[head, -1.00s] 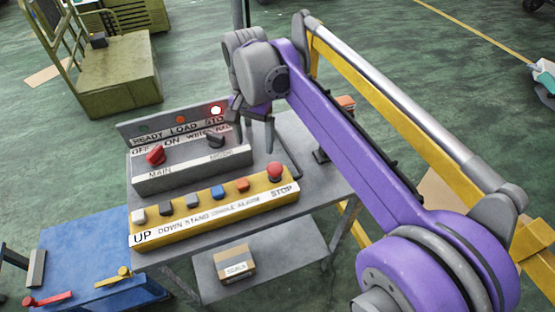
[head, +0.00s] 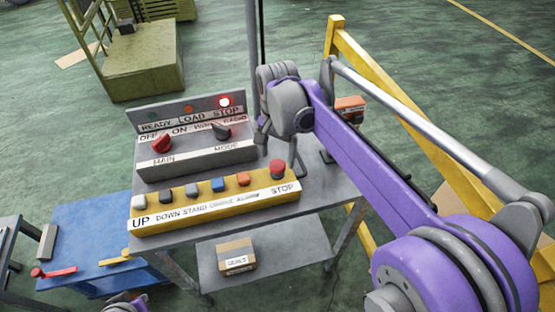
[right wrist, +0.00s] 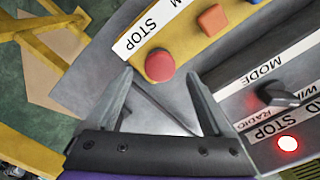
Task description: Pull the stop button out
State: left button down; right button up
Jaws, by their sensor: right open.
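The stop button (head: 277,169) is a red mushroom-shaped button at the right end of the yellow button box (head: 215,206), beside the STOP label (head: 285,188). In the right wrist view the same red button (right wrist: 160,66) shows just beyond and between the two fingertips. My right gripper (head: 278,151) is open and empty, with its fingers pointing down just behind the button in the head view. The fingers look apart from the button. A small part of my left arm shows at the bottom left edge; its gripper is out of the picture.
Behind the yellow box stands a grey panel (head: 195,160) with a red MAIN knob (head: 162,143), a dark MODE knob (head: 221,131) and a lit red STOP lamp (head: 224,101). Several other buttons line the yellow box. A blue table (head: 85,232) stands at left.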

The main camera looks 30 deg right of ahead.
jog(key=shift+f, duration=1.25)
grip_shut()
